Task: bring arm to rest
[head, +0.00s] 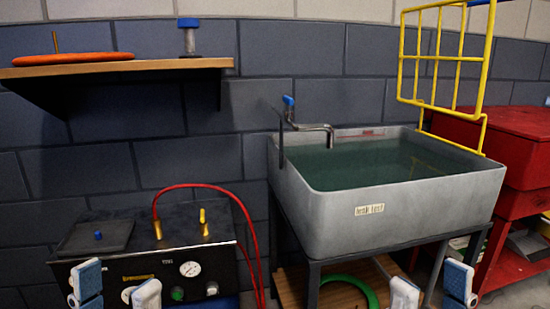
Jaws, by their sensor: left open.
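My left gripper (118,288) shows at the bottom left in the head view, in front of the black box with the gauge. Its two pale, blue-backed fingertips stand apart with nothing between them, so it is open. My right gripper (431,287) shows at the bottom right, in front of the sink stand's lower part. Its fingertips are also apart and nothing shows between them. The rest of both grippers and the arms is below the picture edge.
A grey sink (430,204) full of water stands on a dark frame, with a yellow wire rack (486,55) at its right. A black gauge box (225,262) with a red hose (254,240) is at left. A wooden shelf (180,65) hangs above. A red cabinet (520,150) stands right.

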